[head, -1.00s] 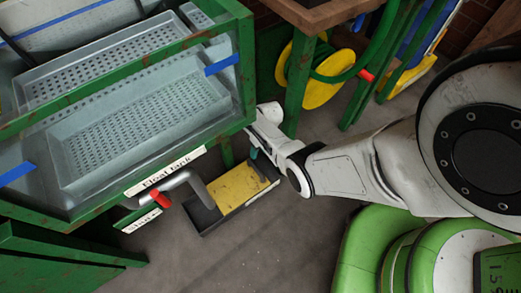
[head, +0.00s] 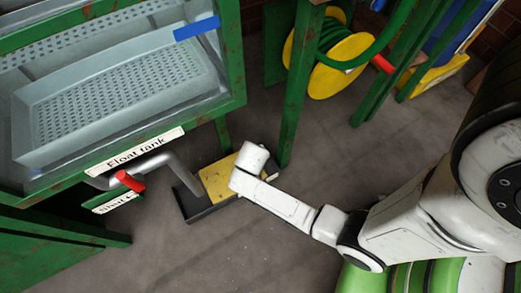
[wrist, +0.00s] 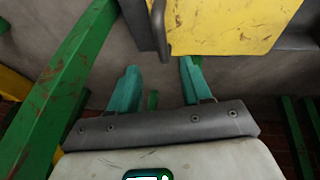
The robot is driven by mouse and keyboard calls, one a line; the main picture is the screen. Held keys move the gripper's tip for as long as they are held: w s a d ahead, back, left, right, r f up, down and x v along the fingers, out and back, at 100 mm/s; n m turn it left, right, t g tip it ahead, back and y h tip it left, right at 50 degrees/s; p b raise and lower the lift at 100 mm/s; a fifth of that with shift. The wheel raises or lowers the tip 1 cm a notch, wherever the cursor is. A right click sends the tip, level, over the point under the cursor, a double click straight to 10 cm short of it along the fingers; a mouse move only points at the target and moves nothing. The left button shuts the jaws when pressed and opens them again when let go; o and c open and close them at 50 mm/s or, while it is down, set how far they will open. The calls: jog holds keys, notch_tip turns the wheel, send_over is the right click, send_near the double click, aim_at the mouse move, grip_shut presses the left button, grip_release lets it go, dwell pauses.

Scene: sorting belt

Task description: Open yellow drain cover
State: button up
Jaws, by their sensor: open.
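The yellow drain cover (head: 216,181) lies over part of a dark drain trough (head: 203,211) on the floor, below the float tank. It is scuffed, and my wrist hides its right side in the head view. The cover also shows at the top of the wrist view (wrist: 225,25), with a dark edge of the trough beside it. My gripper (wrist: 158,78) has two teal fingers spread apart with nothing between them. Its fingers appear just short of the cover's near edge; I cannot tell whether they touch it. The head view hides the fingers behind my wrist.
The float tank (head: 235,88) stands at upper left on green legs. A grey pipe (head: 184,172) with a red handle (head: 130,181) runs down to the trough. A green post (head: 298,95) and a yellow hose reel (head: 330,62) stand behind. The floor in front is clear.

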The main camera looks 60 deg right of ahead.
jog(key=b+x, duration=0.6)
jog(key=x, duration=0.4)
jog(key=shift+w+f, duration=0.1)
grip_shut()
dwell(0.4)
